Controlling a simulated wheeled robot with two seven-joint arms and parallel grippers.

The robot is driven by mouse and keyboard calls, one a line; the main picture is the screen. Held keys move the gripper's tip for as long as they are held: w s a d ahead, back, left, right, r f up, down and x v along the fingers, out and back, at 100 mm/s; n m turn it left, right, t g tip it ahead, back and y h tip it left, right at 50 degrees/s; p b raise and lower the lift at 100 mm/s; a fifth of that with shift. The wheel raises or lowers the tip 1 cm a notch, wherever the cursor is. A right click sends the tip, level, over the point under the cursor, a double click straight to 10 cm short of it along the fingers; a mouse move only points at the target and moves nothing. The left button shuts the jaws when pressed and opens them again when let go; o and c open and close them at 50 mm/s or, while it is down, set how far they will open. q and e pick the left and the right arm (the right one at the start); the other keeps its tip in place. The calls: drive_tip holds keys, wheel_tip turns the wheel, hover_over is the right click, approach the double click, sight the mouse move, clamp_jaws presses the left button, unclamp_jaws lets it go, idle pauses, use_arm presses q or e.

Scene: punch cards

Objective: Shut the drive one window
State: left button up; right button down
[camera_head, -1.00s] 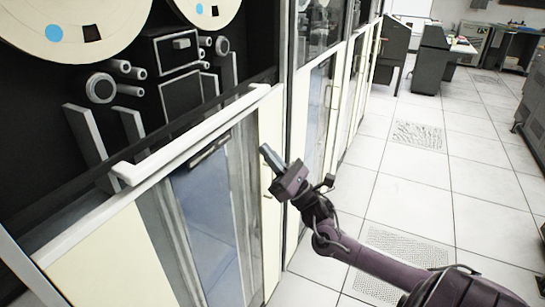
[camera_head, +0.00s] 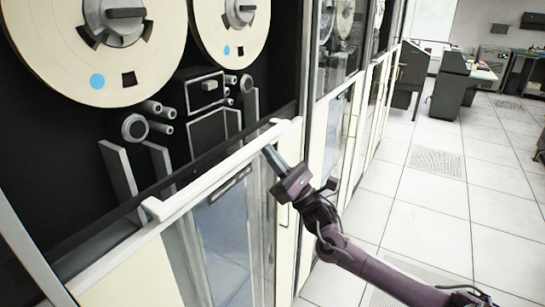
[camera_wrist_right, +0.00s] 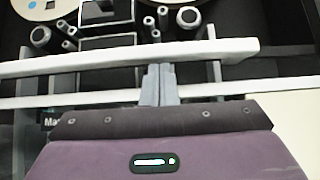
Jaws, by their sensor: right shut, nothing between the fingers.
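The drive one window shows its white handle rail (camera_head: 215,172) below the tape reels, with bluish glass (camera_head: 222,225) under it. The space in front of the reels above the rail is uncovered. My right gripper (camera_head: 268,152) is shut and empty, just below the right end of the rail. In the right wrist view the shut fingers (camera_wrist_right: 158,72) reach up to the lower edge of the white rail (camera_wrist_right: 85,62); I cannot tell whether they touch it. My left gripper is not in view.
Two tape reels (camera_head: 98,45) and dark rollers (camera_head: 135,127) sit behind the opening. More cabinets (camera_head: 335,135) stand in a row to the right. The tiled floor (camera_head: 420,200) on the right is mostly clear, with desks (camera_head: 460,90) further back.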

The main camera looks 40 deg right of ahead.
use_arm(q)
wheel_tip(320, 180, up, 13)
drive_tip(key=p, duration=1.2)
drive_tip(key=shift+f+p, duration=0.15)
drive_tip(key=shift+p, duration=0.2)
use_arm(e)
wheel_tip(320, 180, up, 43)
drive_tip(key=shift+s+d, duration=0.25)
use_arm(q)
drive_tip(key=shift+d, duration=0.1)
use_arm(e)
drive_tip(key=shift+r, duration=0.2)
use_arm(q)
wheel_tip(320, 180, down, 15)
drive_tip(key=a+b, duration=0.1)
drive_tip(key=b, duration=1.3)
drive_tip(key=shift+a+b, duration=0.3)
drive_tip(key=shift+b, duration=0.1)
use_arm(e)
drive_tip(key=s+d+f, duration=0.1)
drive_tip(key=s+f, duration=0.2)
drive_tip(key=f, duration=0.3)
drive_tip(key=s+d+f, duration=0.1)
drive_tip(key=s+f, duration=0.2)
drive_tip(key=f, duration=0.3)
drive_tip(key=shift+d+f, duration=0.15)
drive_tip(key=shift+d, duration=0.15)
